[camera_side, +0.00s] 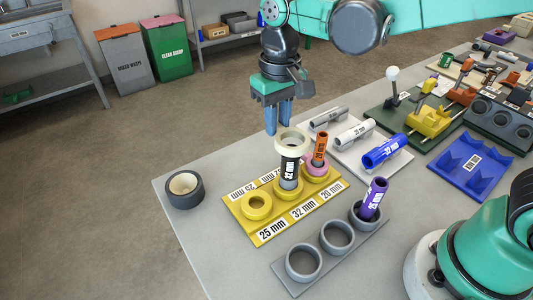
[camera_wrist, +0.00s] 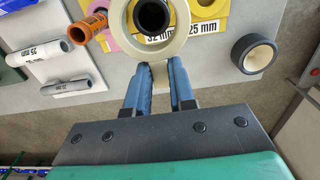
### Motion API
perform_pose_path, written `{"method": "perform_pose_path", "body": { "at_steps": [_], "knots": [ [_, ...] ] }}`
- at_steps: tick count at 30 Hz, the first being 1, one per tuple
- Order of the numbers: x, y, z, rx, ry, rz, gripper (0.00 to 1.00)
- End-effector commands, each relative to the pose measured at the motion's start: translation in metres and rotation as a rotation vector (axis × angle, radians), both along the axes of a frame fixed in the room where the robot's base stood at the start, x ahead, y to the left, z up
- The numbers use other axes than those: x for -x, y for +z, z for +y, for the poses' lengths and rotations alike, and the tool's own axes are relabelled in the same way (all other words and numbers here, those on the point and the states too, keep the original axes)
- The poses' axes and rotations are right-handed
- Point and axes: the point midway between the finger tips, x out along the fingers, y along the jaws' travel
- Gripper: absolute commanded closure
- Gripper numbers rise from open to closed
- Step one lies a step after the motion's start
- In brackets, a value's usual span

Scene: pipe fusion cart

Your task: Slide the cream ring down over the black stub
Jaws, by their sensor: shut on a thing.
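The black stub (camera_side: 290,167), marked 32 MM, stands upright on a yellow tray (camera_side: 246,228), in the middle yellow ring. The cream ring (camera_side: 292,149) is at the top of the stub, roughly level. In the wrist view the cream ring (camera_wrist: 160,53) surrounds the dark round end of the black stub (camera_wrist: 153,15), with a gap between them. I cannot tell whether the ring is around the stub's tip or just above it. My gripper (camera_side: 277,124) points down behind the ring. Its blue fingers (camera_wrist: 160,72) are shut on the ring's near edge in the wrist view.
An orange stub (camera_side: 320,147) stands close to the right of the ring. A purple stub (camera_side: 372,199) leans in a grey holder at front right. A dark-and-cream roll (camera_side: 184,190) lies at the left. The tabletop at front left is clear.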

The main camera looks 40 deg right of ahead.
Motion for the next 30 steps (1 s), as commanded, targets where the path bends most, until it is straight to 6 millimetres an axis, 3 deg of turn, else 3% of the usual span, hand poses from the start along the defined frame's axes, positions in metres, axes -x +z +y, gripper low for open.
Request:
{"method": "perform_pose_path", "body": {
  "at_steps": [30],
  "knots": [
    [0.000,-0.018,0.000,0.000,0.000,0.000,1.00]
  ]
}}
